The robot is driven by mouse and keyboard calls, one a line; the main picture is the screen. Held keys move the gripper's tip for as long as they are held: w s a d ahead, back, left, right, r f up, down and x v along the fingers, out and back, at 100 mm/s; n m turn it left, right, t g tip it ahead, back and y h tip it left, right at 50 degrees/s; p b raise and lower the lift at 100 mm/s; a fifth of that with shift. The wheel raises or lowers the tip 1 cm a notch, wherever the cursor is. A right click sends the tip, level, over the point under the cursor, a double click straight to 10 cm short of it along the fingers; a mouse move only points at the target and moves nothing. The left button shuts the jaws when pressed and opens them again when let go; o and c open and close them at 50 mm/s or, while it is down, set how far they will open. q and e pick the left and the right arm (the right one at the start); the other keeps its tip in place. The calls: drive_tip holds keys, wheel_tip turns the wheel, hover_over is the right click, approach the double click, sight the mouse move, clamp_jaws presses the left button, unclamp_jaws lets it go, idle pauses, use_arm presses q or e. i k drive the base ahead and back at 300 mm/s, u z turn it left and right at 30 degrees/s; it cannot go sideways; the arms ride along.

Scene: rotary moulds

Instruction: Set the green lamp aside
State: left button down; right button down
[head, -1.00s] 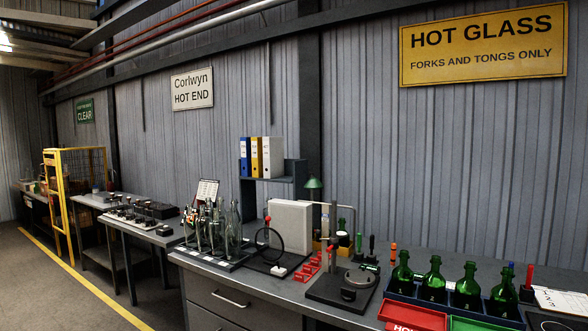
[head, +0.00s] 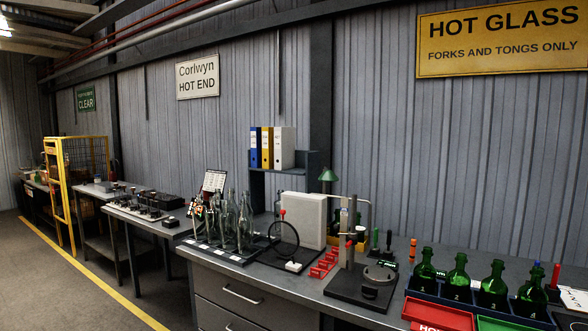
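The green lamp (head: 328,174) stands at the back of the workbench, close to the wall. Only its green shade shows clearly; its stem and base are mostly hidden behind the white panel and a metal stand. Neither of my grippers is in the head view.
The grey workbench (head: 232,264) holds clear bottles (head: 230,222), a white panel (head: 299,220), a stand with a dark base (head: 345,289), red blocks (head: 322,266) and green bottles (head: 459,279) in a crate. A shelf with binders (head: 267,147) is behind. The floor (head: 60,290) at left is clear.

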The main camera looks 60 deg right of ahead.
sight(328, 175)
drive_tip(key=i, duration=1.1)
drive_tip(key=z, duration=1.8)
